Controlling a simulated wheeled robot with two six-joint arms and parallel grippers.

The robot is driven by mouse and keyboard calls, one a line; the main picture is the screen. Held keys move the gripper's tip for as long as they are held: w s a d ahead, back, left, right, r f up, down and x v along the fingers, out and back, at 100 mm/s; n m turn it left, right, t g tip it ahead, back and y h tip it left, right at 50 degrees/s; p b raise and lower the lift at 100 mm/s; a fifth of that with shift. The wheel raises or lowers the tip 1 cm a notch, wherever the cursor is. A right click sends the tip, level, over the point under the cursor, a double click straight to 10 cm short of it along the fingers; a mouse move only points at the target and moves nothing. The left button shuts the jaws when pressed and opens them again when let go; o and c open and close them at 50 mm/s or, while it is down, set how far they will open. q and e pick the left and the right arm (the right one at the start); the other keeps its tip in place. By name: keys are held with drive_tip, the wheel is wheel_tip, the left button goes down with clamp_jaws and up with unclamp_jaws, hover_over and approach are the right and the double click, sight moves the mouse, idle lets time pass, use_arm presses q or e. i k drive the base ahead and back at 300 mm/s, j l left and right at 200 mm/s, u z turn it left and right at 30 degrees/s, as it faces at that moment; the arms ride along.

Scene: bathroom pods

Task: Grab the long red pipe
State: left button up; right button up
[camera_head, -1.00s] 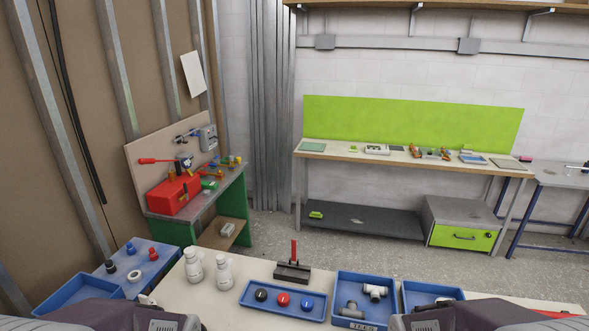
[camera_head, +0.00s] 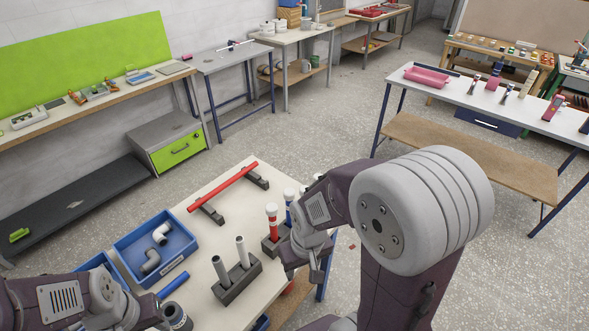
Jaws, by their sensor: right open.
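The long red pipe (camera_head: 224,187) lies across two low dark supports near the back of the white workbench (camera_head: 196,188), raised a little above its top. My right gripper (camera_head: 304,275) is open and points down near the bench's right edge. It is in front and to the right of the red pipe, apart from it and close to a dark holder (camera_head: 281,238) with short pipes. My left arm shows at the bottom left, and its gripper is not visible.
A grey holder with two grey pipes (camera_head: 237,272) stands at the bench's middle. A blue bin (camera_head: 155,243) with grey fittings is on the left. A blue pipe (camera_head: 173,285) lies in front. The bench top around the red pipe is mostly clear.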

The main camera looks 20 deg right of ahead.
sight(225, 185)
drive_tip(key=l+z, duration=0.15)
drive_tip(key=k, duration=0.65)
drive_tip(key=z, duration=2.25)
drive_tip(key=i+j+u, duration=0.15)
drive_tip(key=i, duration=1.75)
drive_tip(key=i+u, duration=0.35)
drive_tip(key=i, duration=0.15)
drive_tip(key=i+u, duration=0.35)
drive_tip(key=i+l+u, duration=0.35)
drive_tip(key=i, duration=0.2)
drive_tip(key=i+j+u, duration=0.2)
drive_tip(key=u, duration=0.2)
drive_tip(key=i+u, duration=0.3)
drive_tip(key=u, duration=0.15)
drive_tip(key=i+u, duration=0.55)
drive_tip(key=u, duration=0.3)
drive_tip(key=i+u, duration=0.25)
drive_tip(key=i, duration=0.6)
drive_tip(key=i+u, duration=0.25)
drive_tip(key=i, duration=0.55)
drive_tip(key=i+j+u, duration=0.15)
drive_tip(key=i+u, duration=1.05)
drive_tip(key=i+l+u, duration=0.25)
drive_tip(key=u, duration=0.15)
